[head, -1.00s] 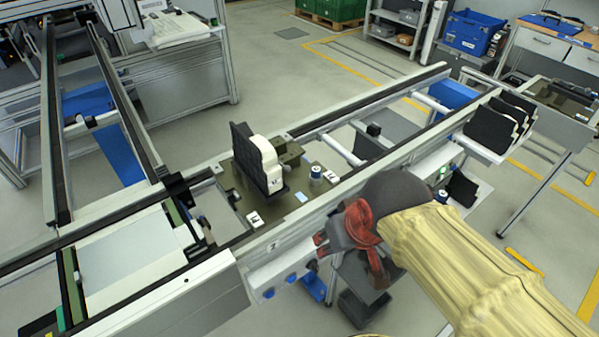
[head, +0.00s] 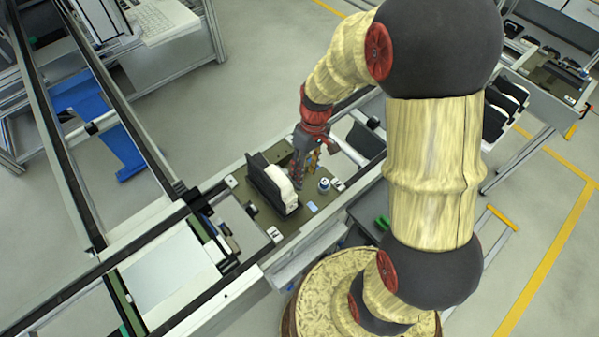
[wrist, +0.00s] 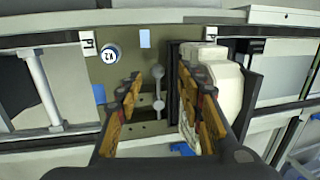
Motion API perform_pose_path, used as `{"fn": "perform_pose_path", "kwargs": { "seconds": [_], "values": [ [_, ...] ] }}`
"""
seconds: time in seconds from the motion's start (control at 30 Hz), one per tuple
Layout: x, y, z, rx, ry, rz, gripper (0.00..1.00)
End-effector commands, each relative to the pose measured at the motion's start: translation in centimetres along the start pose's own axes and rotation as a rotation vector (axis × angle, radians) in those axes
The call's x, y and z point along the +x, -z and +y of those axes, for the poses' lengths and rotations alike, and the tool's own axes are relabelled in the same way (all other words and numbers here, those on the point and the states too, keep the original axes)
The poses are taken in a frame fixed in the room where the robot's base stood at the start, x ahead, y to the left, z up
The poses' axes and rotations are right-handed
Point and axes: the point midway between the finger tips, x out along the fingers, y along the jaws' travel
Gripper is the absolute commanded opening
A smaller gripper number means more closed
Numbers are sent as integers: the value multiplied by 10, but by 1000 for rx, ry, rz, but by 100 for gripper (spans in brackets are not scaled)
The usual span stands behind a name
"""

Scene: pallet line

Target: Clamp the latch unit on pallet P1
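The pallet (head: 296,222) is an olive plate on the line, with white tags. The latch unit (head: 281,190), a white rounded body with a black upright plate, stands upright on it; it also shows at the right in the wrist view (wrist: 228,88). My gripper (head: 300,172) points down at the pallet, just beside the latch unit. In the wrist view my gripper (wrist: 160,85) is open, with a grey lever with round ends (wrist: 158,90) visible between its fingers, apart from them. The right finger overlaps the latch unit in view; contact cannot be told.
A blue-topped white knob (head: 324,184) stands on the pallet, also left of my fingers in the wrist view (wrist: 110,53). Line rails run along both sides. Several black-and-white units (head: 503,105) stand in a rack at the right.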

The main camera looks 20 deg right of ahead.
Motion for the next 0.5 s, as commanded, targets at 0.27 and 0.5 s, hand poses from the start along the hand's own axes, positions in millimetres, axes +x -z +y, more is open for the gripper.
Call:
{"fn": "perform_pose_path", "kwargs": {
  "seconds": [0.27, 0.5],
  "values": [
    [8, 18, 6, -174, -1, 30, 38],
    [40, 18, 5, -177, 0, 28, 38]
  ]
}}
